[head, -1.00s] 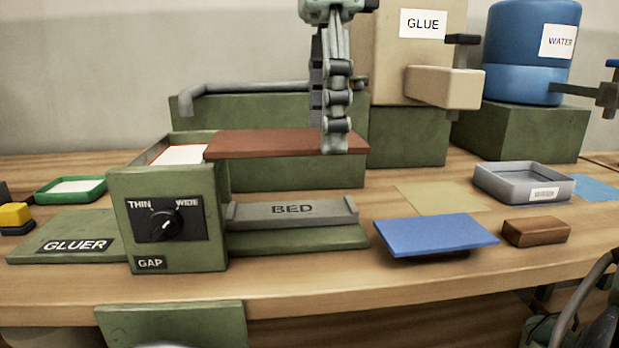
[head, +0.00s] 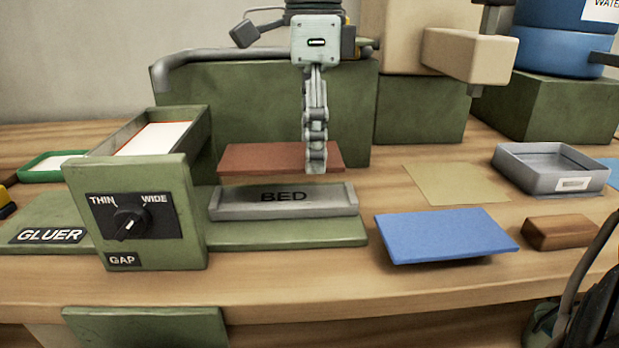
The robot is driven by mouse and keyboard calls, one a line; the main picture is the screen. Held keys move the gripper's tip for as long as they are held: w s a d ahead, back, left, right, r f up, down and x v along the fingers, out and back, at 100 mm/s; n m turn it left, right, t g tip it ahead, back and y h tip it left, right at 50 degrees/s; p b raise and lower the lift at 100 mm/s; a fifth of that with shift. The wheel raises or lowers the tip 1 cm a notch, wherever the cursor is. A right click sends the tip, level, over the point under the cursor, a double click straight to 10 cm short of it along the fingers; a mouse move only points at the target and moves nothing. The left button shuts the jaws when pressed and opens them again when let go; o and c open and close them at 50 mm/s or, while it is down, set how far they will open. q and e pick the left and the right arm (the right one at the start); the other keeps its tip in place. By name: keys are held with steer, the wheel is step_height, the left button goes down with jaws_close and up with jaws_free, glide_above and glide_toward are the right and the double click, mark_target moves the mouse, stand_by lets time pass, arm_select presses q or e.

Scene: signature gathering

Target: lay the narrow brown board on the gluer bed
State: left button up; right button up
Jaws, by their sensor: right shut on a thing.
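The narrow brown board (head: 262,158) is held flat and level by my right gripper (head: 316,165), which comes down from above and is shut on it near its right end. The board shows just above and behind the grey gluer bed (head: 283,208), marked BED. A gap shows between the board and the bed's rim; its exact height is unclear. The bed is a shallow tray, empty where it shows, right of the green gluer housing (head: 190,225) with its THIN/WIDE gap knob (head: 131,222). My left gripper is not in view.
A blue board (head: 445,237) lies right of the bed, beside a brown block (head: 565,233). A tan sheet (head: 456,183) and a grey tray (head: 550,170) are behind them. A tall green block (head: 270,115) with a grey pipe stands behind the bed. Cream glue and blue water containers stand farther back.

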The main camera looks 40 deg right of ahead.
mark_target(313, 196)
step_height(313, 196, down, 6)
steer(key=shift+r, duration=0.15)
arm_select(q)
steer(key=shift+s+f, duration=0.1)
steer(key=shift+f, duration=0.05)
arm_select(e)
steer(key=o, duration=1.3)
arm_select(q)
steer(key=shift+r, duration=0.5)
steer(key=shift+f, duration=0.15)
